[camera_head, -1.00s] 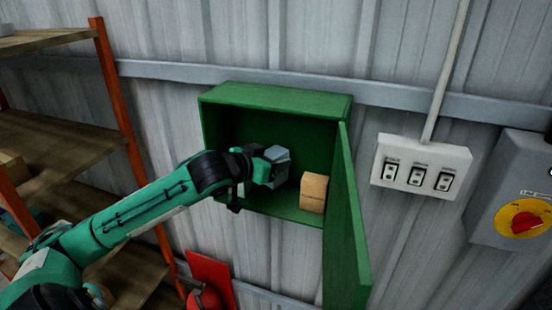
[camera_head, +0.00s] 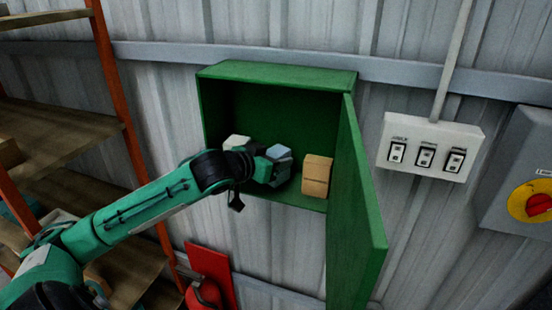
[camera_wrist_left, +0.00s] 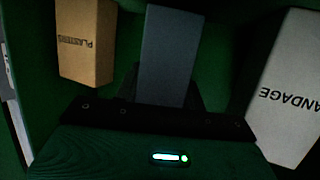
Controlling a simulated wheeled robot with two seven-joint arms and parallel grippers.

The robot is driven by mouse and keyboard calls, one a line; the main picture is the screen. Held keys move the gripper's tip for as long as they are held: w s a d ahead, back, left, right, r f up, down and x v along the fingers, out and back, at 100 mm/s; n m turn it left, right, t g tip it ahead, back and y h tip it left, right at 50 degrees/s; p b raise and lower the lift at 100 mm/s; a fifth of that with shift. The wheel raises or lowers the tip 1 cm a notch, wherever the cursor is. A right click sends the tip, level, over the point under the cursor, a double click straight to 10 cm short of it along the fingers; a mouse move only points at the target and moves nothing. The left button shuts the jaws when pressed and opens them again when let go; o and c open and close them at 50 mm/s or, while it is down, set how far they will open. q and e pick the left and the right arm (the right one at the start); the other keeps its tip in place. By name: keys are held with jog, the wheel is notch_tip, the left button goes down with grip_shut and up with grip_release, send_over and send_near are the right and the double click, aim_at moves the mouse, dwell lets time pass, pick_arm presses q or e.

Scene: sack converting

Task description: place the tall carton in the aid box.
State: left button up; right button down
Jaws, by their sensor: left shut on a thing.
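The green aid box (camera_head: 270,71) hangs on the wall with its door (camera_head: 358,210) open to the right. My left gripper (camera_head: 270,166) reaches into the box's opening and is shut on a blue-grey carton (camera_head: 281,153), which seems to be the tall carton. In the left wrist view the carton (camera_wrist_left: 167,55) stands out between the fingers, partly hidden at its lower end. I cannot tell whether it touches the box floor. My right gripper is not in view.
A tan plasters carton (camera_head: 317,175) stands to the right inside the box, and a white bandage carton (camera_head: 237,142) to the left; the wrist view shows gaps beside the held carton. Wooden shelving (camera_head: 60,135) is at left, a switch panel (camera_head: 430,147) at right.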

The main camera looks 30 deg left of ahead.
pick_arm(q)
jog(key=shift+f, duration=0.3)
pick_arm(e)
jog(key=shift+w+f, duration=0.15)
pick_arm(q)
jog(key=shift+f, duration=0.25)
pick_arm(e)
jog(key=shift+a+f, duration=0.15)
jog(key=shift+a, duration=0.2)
